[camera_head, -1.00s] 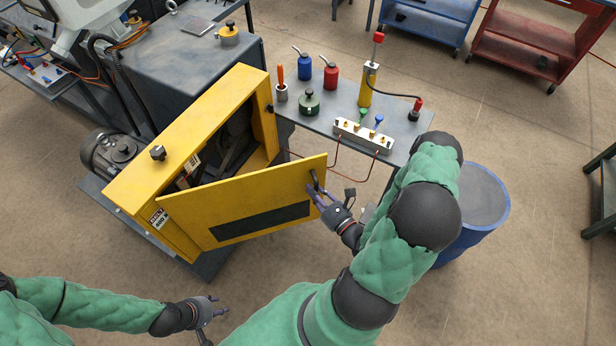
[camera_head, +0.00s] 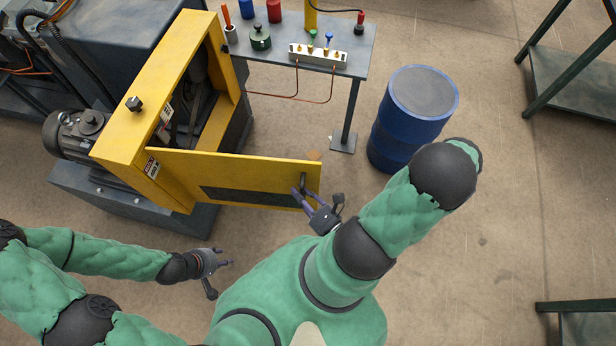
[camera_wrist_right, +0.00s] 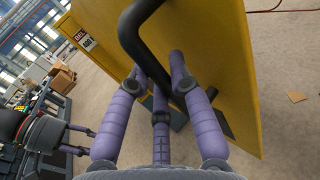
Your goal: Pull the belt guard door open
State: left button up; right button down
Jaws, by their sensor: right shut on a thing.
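The yellow belt guard door (camera_head: 255,172) stands swung out from the yellow guard housing (camera_head: 140,128), hinged at the housing's near edge. It carries a dark panel (camera_head: 240,197) and a black handle (camera_head: 303,181) near its free end. My right gripper (camera_head: 302,194) is at that handle. In the right wrist view, the purple fingers (camera_wrist_right: 165,85) close around the black handle bar (camera_wrist_right: 143,45), with the yellow door behind. My left gripper (camera_head: 222,264) hangs empty in front of the housing's base, with its fingers apart, touching nothing.
A blue barrel (camera_head: 424,95) stands right of the grey table (camera_head: 360,62), which holds bottles and a valve block (camera_head: 318,55). A grey motor (camera_head: 75,135) sits left of the housing.

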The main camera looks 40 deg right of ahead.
jog(key=shift+s+a, duration=0.45)
jog(key=shift+a, duration=0.2)
jog(key=c, duration=1.3)
grip_release()
jog(key=shift+o, duration=0.2)
jog(key=shift+s+d, duration=0.1)
jog(key=shift+s, duration=0.05)
jog(key=s, duration=0.7)
jog(key=shift+d, duration=0.15)
jog(key=shift+s, duration=0.1)
